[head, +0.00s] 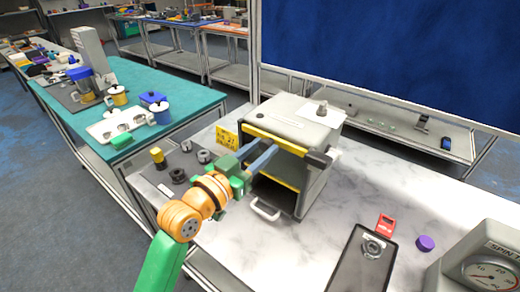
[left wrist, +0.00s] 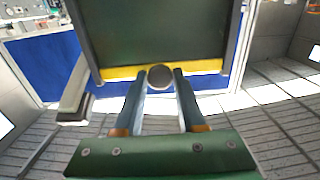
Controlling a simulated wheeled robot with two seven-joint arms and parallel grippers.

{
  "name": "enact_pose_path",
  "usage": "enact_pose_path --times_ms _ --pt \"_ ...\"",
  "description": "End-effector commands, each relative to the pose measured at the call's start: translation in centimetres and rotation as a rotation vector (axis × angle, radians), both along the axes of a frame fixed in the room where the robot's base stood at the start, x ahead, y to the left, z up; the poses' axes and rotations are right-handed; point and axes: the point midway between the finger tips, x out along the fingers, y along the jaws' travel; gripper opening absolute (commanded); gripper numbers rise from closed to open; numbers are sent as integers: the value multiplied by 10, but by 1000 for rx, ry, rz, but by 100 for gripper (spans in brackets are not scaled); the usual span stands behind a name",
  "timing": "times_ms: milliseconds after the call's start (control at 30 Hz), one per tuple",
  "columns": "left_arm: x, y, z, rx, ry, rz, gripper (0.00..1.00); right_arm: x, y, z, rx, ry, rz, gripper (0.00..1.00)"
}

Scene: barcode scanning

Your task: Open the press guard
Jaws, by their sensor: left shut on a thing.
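The press (head: 312,118) is a grey box on the marble-topped table, with yellow edging on its front and a dark opening. My left gripper (head: 268,155) reaches to the upper front of the press from the left, its blue fingers at the yellow edge. In the left wrist view, the left gripper (left wrist: 160,88) is shut on a round grey knob (left wrist: 160,76) at the yellow lower edge of a dark panel (left wrist: 155,35), which looks like the press guard. The opening shows below the fingers in the head view; how far the guard is raised is hard to tell. My right gripper is out of view.
A pale U-shaped handle (head: 265,209) sits low in front of the press. A dark flat device (head: 362,262), a red item (head: 386,222), a purple cap (head: 426,243) and a dial gauge (head: 484,268) are to the right. Small dark parts (head: 178,176) lie at left.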

Motion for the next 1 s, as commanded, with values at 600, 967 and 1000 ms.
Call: enact_pose_path --times_ms 600,967,1000 --pt "-7 6 -4 1 -1 1 69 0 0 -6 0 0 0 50" --pt "-56 41 -3 2 0 0 69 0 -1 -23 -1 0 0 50" --pt "-57 41 -3 1 0 0 69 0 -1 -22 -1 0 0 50"
